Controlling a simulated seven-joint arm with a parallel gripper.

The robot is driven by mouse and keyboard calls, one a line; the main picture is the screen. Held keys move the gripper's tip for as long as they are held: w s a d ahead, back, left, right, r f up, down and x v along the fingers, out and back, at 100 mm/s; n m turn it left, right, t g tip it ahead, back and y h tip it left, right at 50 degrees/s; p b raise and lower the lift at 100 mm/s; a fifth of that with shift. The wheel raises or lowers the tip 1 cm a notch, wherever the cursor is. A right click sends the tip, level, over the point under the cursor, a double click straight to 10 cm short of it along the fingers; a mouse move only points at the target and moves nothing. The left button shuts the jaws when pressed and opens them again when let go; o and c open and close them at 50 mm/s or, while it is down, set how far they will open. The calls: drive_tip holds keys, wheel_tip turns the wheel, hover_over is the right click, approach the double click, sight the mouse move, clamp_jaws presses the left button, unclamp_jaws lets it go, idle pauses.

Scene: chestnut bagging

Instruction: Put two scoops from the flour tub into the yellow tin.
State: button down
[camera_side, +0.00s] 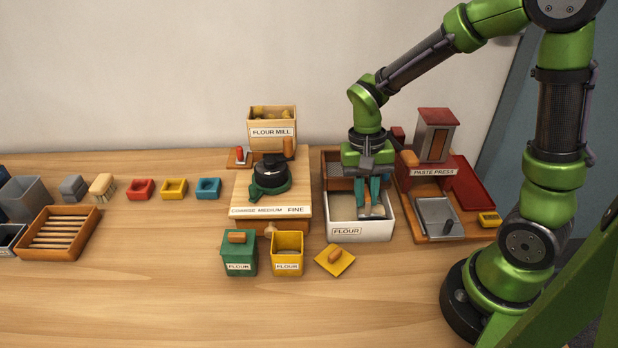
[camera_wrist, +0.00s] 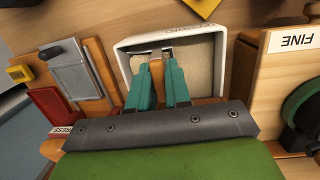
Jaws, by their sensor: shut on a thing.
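The flour tub (camera_side: 386,233) is a white box labelled FLOUR with pale flour inside, right of the mill. It also shows in the wrist view (camera_wrist: 122,62). My gripper (camera_side: 368,197) points down into the tub, its teal fingers shut on the wooden handle of a metal scoop (camera_side: 373,212). In the wrist view the scoop's handle (camera_wrist: 157,76) shows between the fingers; its metal part lies near the tub's far wall. I cannot tell whether the scoop holds flour. The yellow tin (camera_side: 287,266) stands open at front left of the tub. Its yellow lid (camera_side: 345,263) lies beside it on the table.
A closed green tin (camera_side: 239,263) stands left of the yellow tin. The flour mill (camera_side: 270,209) is left of the tub, and the paste press (camera_side: 434,172) is close on its right. Several small coloured cups and a wooden rack (camera_side: 60,252) sit further left. The front table is clear.

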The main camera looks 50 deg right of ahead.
drive_tip(key=shift+w+a+r, duration=0.15)
drive_tip(key=shift+r, duration=2.55)
